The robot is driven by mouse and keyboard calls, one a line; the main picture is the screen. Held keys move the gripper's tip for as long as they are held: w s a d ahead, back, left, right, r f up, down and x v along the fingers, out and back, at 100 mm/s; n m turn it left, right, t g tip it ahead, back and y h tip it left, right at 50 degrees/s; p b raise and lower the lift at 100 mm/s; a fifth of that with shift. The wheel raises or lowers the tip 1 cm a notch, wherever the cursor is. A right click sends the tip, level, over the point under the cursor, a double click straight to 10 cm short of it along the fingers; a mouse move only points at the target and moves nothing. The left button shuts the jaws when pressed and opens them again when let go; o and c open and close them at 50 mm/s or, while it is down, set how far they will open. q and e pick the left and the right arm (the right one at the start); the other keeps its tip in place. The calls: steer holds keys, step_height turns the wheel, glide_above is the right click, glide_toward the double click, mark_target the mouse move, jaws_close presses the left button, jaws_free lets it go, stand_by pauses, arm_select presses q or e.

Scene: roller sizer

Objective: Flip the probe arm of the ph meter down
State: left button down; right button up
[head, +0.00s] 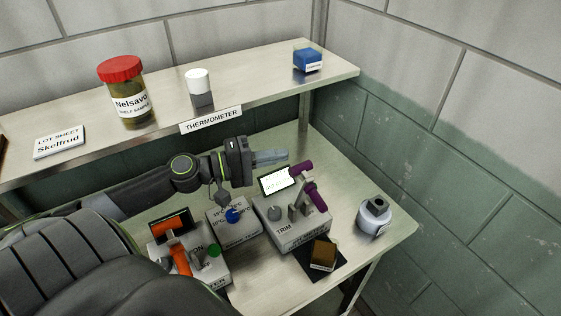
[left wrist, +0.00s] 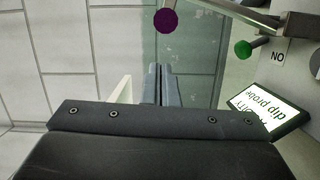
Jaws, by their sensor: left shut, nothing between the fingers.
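The pH meter (head: 288,237) is a grey box marked TRIM, with a lit screen (head: 279,180), a grey knob and a metal lever. The lever bears a purple cross grip (head: 314,193) and is raised above the box. My left gripper (head: 286,156) is shut and empty, just left of the grip's upper end, apparently apart from it. In the left wrist view, the closed fingers (left wrist: 160,85) point toward the wall, with the purple round end (left wrist: 166,20) beyond them. The screen (left wrist: 268,112) reads "dip probe" upside down there. My right gripper is out of view.
A box with a blue knob (head: 233,215) and one with an orange lever (head: 181,260) stand left of the meter. A brown block (head: 323,255) and grey bottle (head: 374,215) stand right. The shelf (head: 250,107) behind holds a red-lidded jar (head: 128,100).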

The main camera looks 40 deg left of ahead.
arm_select(q)
steer(key=shift+s+d+p, duration=0.25)
steer(key=shift+d+p, duration=0.2)
steer(key=shift+d, duration=0.1)
steer(key=shift+s+d+p, duration=0.25)
steer(key=shift+d+p, duration=0.2)
steer(key=shift+d, duration=0.1)
steer(key=shift+f, duration=0.1)
